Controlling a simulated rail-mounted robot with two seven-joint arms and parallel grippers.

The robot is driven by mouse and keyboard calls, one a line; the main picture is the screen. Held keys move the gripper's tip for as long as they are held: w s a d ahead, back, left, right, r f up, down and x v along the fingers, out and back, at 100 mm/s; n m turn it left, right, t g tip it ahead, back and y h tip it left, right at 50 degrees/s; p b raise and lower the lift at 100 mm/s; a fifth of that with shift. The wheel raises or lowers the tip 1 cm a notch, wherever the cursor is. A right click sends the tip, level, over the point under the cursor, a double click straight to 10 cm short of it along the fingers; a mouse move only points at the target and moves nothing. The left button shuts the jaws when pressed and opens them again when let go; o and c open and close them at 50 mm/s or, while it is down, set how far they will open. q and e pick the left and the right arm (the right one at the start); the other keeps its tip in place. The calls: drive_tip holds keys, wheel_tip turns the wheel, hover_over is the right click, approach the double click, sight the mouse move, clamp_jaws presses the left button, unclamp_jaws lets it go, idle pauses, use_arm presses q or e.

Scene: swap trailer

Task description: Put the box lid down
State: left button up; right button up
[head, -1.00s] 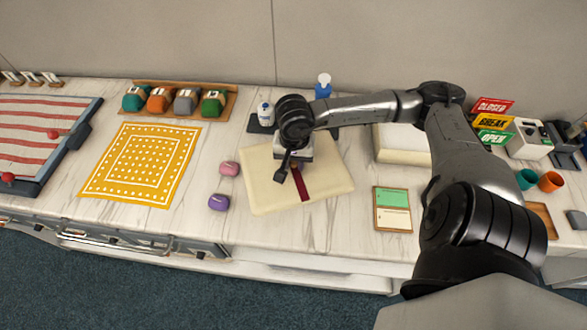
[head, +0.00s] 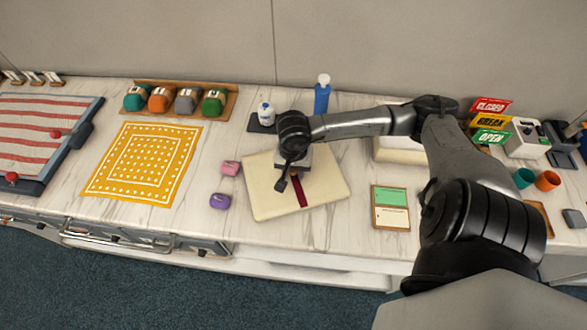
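The cream box lid (head: 258,190), flat and squarish with a dark red ribbon strip (head: 301,193), is in the middle of the counter in the head view. My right gripper (head: 289,184) points down over the middle of the lid, at the ribbon, and appears shut on it. The gripper and wrist hide the upper middle of the lid. The lid lies about level; whether its underside touches the counter is hard to tell. A cream box (head: 392,150) stands to the right, partly hidden behind my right arm. My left gripper is not in view.
Pink (head: 230,168) and purple (head: 219,201) pieces lie just left of the lid. A green-and-cream card tray (head: 391,208) lies to its right. A white bottle (head: 266,114) and a blue bottle (head: 322,97) stand behind. A yellow mat (head: 143,163) lies farther left.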

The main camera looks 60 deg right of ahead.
drive_tip(key=o, duration=0.3)
drive_tip(key=shift+o, duration=0.2)
drive_tip(key=shift+r, duration=0.4)
wheel_tip(320, 180, up, 12)
drive_tip(key=b, duration=0.3)
drive_tip(key=shift+f, duration=0.25)
